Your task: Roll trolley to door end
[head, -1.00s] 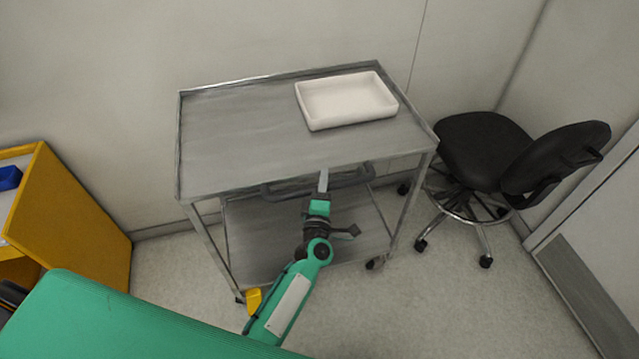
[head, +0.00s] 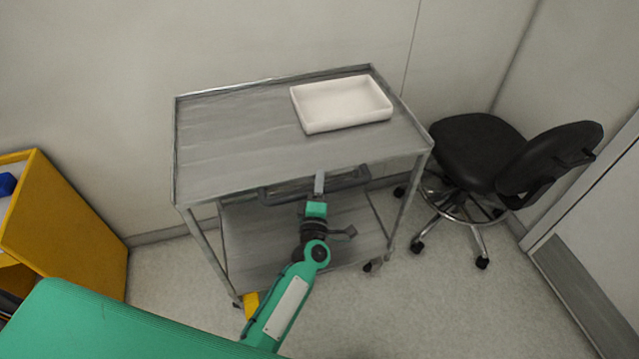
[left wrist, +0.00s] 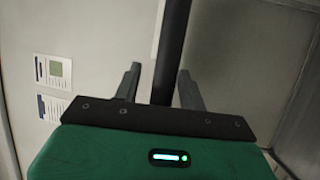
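The grey metal trolley (head: 230,150) stands on its castors along the back wall, with a top deck, a lower shelf (head: 250,250) and a dark push handle (head: 275,194) on its near side. A white tray (head: 342,104) rests on the top deck, toward the back right. My left gripper (head: 319,182) is at the handle. In the left wrist view its two fingers (left wrist: 158,85) stand apart on either side of the dark handle bar (left wrist: 170,50), with a visible gap on the left side. My right gripper is not in view.
A black swivel chair (head: 478,150) stands close to the trolley's right side. A pale door-like panel with a grey lower plate (head: 580,295) is at the far right. A yellow cabinet (head: 70,225) is at the left. Floor (head: 430,310) is clear in front right.

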